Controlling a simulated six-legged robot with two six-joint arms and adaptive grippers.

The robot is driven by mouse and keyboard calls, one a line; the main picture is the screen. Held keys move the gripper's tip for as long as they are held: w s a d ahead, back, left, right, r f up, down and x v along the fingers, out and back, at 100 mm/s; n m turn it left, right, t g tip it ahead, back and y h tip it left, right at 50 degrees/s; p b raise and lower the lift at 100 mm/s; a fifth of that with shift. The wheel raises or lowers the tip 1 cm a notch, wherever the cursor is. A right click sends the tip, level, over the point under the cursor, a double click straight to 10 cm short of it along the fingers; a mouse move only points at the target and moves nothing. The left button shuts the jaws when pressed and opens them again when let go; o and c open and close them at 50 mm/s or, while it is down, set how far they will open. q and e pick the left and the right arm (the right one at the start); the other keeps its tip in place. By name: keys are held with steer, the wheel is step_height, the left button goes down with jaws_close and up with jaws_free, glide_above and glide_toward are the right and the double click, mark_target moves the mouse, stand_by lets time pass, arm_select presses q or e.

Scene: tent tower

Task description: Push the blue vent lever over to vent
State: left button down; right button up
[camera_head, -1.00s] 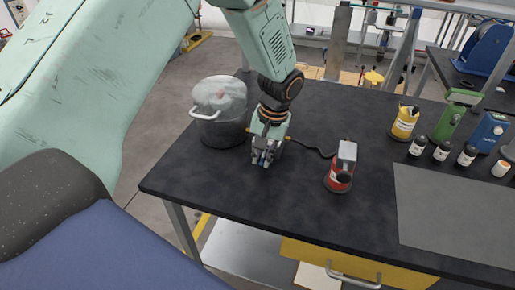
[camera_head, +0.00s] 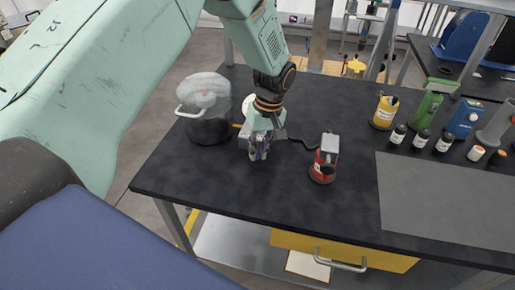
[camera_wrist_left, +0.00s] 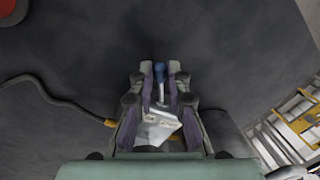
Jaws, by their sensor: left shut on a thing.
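My left gripper (camera_head: 259,152) is low over the dark table, between a clear-topped pot and a red can. In the left wrist view its two fingers (camera_wrist_left: 159,78) are closed around the blue lever (camera_wrist_left: 159,68), whose blue tip shows between the fingertips. Below the lever, a white labelled block (camera_wrist_left: 157,128) shows between the fingers. In the head view the gripper mostly hides the lever, and I cannot tell its exact angle. My right gripper is in neither view.
The pot (camera_head: 208,127) stands close on the left, the red can (camera_head: 323,166) on the right. A dark cable (camera_head: 299,142) runs between gripper and can. Bottles and a yellow container (camera_head: 384,112) stand farther right. The table's front is clear beside a grey mat (camera_head: 440,205).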

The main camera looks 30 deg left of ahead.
arm_select(q)
steer(key=shift+w+r, duration=0.1)
steer(key=shift+w, duration=0.05)
steer(key=c, duration=1.3)
jaws_free()
steer(key=r, duration=0.4)
steer(key=w+d+r, duration=0.1)
steer(key=r, duration=0.6)
steer(key=shift+w+d+r, duration=0.15)
steer(key=shift+d+r, duration=0.05)
steer(key=shift+r, duration=0.2)
